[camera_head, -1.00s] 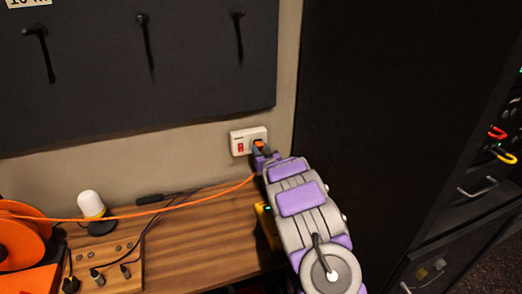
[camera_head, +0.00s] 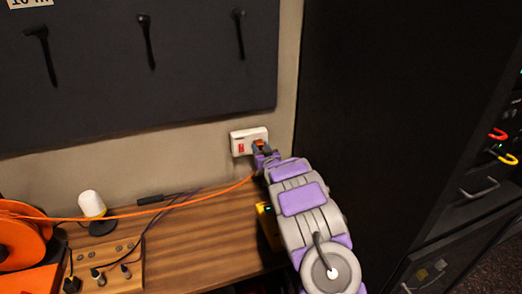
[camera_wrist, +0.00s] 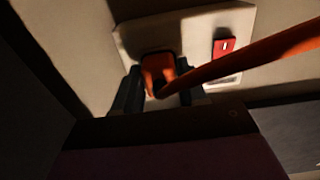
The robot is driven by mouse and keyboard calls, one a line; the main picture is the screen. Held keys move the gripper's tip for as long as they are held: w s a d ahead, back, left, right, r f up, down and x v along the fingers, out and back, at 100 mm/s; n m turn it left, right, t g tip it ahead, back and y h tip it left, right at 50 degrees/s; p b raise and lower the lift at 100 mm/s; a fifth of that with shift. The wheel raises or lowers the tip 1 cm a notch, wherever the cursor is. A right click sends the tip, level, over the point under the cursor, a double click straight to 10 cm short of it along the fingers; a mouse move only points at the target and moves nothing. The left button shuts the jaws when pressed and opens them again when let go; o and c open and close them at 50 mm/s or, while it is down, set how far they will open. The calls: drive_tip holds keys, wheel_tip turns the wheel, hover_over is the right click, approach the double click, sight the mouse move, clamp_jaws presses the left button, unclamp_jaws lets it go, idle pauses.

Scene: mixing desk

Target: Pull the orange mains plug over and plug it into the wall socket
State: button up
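The white wall socket (camera_head: 237,143) with its red switch is on the wall above the desk, left of the dark cabinet. The orange plug (camera_head: 259,143) is at the right part of the socket, against or very near its face. My gripper (camera_head: 262,153) is there too. In the wrist view, the orange plug (camera_wrist: 157,72) sits between my two dark fingers, in front of the socket plate (camera_wrist: 200,35). The fingers look closed on its sides. Whether its pins are fully in is hidden. The orange cable (camera_head: 150,212) runs from the plug to the left.
An orange cable reel (camera_head: 22,240) stands at the left of the wooden desk (camera_head: 205,235). A white-topped lamp (camera_head: 92,204) and a wooden block with small plugs (camera_head: 125,272) are near it. A yellow box (camera_head: 268,222) is beside my arm. The dark cabinet (camera_head: 390,120) closes off the right.

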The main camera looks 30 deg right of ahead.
drive_tip(key=o, duration=0.5)
drive_tip(key=shift+o, duration=0.2)
drive_tip(key=p+v, duration=0.3)
drive_tip(key=v, duration=1.4)
drive_tip(key=shift+s, duration=0.15)
drive_tip(key=shift+d+f, duration=0.1)
drive_tip(key=shift+f, duration=0.05)
